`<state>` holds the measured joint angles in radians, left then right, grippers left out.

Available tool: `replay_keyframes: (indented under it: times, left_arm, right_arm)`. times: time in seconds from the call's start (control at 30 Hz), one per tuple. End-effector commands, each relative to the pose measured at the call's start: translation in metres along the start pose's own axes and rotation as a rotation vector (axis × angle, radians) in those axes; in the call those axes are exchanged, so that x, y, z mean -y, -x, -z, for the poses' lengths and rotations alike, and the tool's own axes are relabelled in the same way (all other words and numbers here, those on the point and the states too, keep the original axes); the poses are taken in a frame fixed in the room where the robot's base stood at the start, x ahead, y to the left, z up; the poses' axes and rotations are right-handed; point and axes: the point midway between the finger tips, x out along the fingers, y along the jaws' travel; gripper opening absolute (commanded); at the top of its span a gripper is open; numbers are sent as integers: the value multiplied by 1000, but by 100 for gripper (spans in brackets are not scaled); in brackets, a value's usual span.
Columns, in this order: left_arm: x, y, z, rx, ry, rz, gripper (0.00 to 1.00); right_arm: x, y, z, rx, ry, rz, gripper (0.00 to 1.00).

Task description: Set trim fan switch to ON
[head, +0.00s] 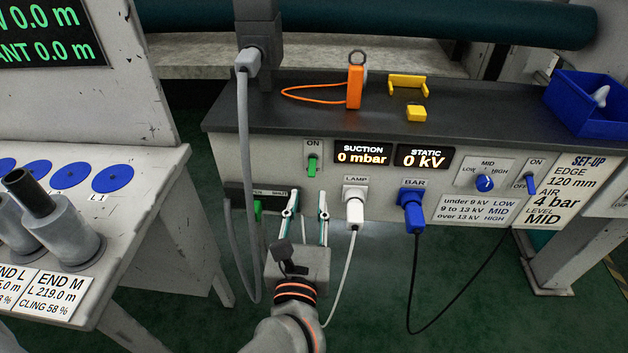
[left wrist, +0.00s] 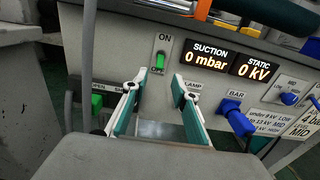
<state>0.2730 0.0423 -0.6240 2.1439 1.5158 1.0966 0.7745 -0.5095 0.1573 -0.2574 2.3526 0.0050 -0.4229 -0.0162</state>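A small switch with a green lever (head: 312,166) is on the front panel, under an ON label. The lever sits in the lower part of its plate, and no trim fan wording is readable there. It also shows in the left wrist view (left wrist: 160,62). The SUCTION display (head: 362,153) beside it reads 0 mbar. My left gripper (head: 307,204) is open and empty, its two fingers apart in front of the panel, below the switch. In the left wrist view the fingertips (left wrist: 157,88) stand below and either side of the switch, apparently not touching it. My right gripper is not in view.
A white LAMP plug (head: 354,206) is close right of my left gripper, with a blue BAR plug (head: 411,208) farther right; both trail cables. A green slide knob (head: 257,210) is to the left, near a hanging grey cable (head: 245,150). A blue bin (head: 585,110) stands on the bench.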

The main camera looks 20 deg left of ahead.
Motion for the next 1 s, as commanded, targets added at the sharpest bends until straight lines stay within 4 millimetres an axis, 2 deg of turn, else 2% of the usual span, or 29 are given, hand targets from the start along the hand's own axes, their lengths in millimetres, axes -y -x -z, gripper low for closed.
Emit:
replay_keyframes:
  times: [0.2, 0.4, 0.57, 0.8, 0.87, 0.9, 0.93, 1.0]
  left_arm:
    - [0, -35, -3, 5, -3, -1, 28]
    - [0, -59, -2, 5, -6, 0, 28]
    - [-1, -67, -2, 4, -6, -1, 28]
    - [-1, -68, -2, 4, -6, -1, 28]
    - [-1, -68, -2, 4, -6, -1, 15]
    - [-1, -68, -2, 4, -6, -1, 4]
    - [-1, -68, -2, 4, -6, -1, 0]
    - [-1, -68, -2, 4, -6, -1, 0]
  right_arm:
    - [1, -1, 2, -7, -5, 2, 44]
    - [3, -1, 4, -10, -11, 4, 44]
    - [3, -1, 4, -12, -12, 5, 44]
    - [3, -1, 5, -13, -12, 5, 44]
    - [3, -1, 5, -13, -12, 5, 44]
    - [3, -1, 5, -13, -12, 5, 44]
    - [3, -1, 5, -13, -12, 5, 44]
    - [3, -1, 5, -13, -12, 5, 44]
